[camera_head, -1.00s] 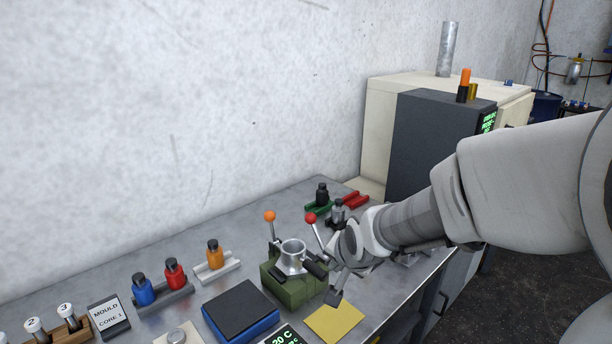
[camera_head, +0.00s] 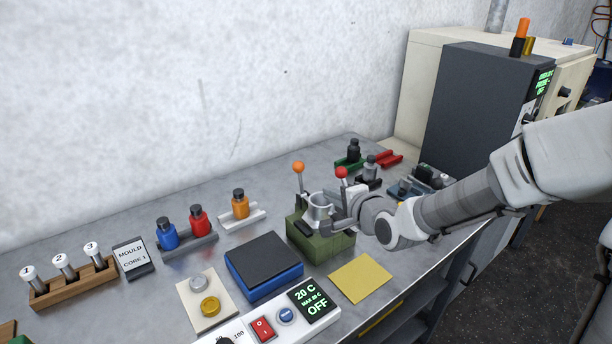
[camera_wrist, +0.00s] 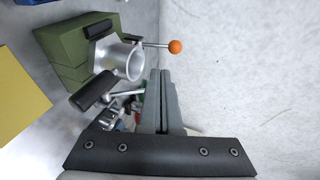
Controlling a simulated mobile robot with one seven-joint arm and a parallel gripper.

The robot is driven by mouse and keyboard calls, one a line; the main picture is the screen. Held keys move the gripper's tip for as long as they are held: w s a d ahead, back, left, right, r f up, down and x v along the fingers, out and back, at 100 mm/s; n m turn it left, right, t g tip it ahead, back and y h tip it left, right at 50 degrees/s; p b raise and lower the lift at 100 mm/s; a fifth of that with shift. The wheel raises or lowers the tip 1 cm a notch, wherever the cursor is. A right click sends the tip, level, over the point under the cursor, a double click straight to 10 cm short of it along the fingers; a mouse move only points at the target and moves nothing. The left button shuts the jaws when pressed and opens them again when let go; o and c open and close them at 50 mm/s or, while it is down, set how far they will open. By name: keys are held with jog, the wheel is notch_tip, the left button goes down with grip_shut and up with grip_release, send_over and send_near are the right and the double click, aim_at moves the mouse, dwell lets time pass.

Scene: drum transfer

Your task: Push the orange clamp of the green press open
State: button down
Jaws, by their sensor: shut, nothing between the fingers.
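The green press (camera_head: 318,246) is a block with a metal cup (camera_head: 319,203) on top and dark pads at its sides. Its orange-knobbed clamp lever (camera_head: 299,168) stands upright behind the cup. A red-knobbed lever (camera_head: 341,172) stands to the right. In the wrist view, the press (camera_wrist: 66,48) is upper left, and the orange knob (camera_wrist: 175,46) sticks out to the right of the cup, beyond my fingertips. My gripper (camera_wrist: 160,72) is shut and empty. In the head view, my gripper (camera_head: 345,225) is at the press's right side, partly overlapping it; contact cannot be told.
A blue box with a dark top (camera_head: 263,265) and a yellow sheet (camera_head: 360,278) lie in front of the press. Coloured bottles (camera_head: 198,221) stand left. Green and red holders (camera_head: 390,160) and other small items lie behind and right. The wall is behind.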

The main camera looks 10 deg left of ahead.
jog(key=b, duration=0.2)
send_near(299, 174)
jog(key=shift+w+a+f, duration=0.15)
jog(key=shift+w+f, duration=0.05)
jog(key=shift+f, duration=0.4)
jog(key=shift+w+a+f, duration=0.15)
jog(key=shift+f, duration=0.5)
jog(key=w, duration=0.1)
jog(key=w+a, duration=0.1)
jog(key=shift+w+a+r, duration=0.25)
jog(key=shift+w+r, duration=0.1)
jog(key=shift+w, duration=0.05)
jog(key=shift+w+a, duration=0.25)
jog(key=shift+w, duration=0.15)
jog(key=shift+r, duration=0.15)
